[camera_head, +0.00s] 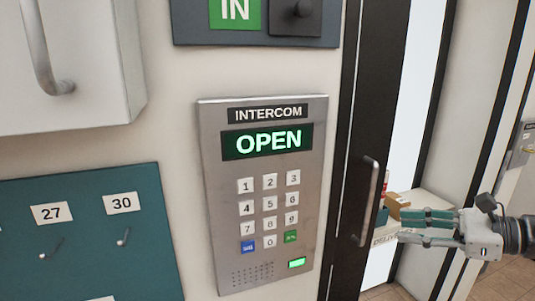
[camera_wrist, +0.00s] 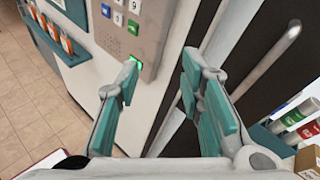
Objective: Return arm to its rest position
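My gripper (camera_head: 392,226) is at the right of the head view, its teal-padded fingers pointing left in front of the dark door frame and its handle. In the wrist view my gripper (camera_wrist: 160,63) has its two fingers spread apart with nothing between them. The intercom (camera_head: 262,195) is a grey wall panel with a keypad, and its screen reads OPEN in green. The intercom (camera_wrist: 150,35) also shows beyond the fingers in the wrist view, with a green light near the left fingertip. I cannot tell whether they touch.
A door handle (camera_head: 370,200) stands out from the dark frame. A shelf with boxes (camera_head: 398,203) is behind my gripper. A teal key board (camera_head: 85,235) with hooks 27 and 30 and a white cabinet (camera_head: 75,70) are on the left. Tiled floor (camera_wrist: 40,100) shows clear in the wrist view.

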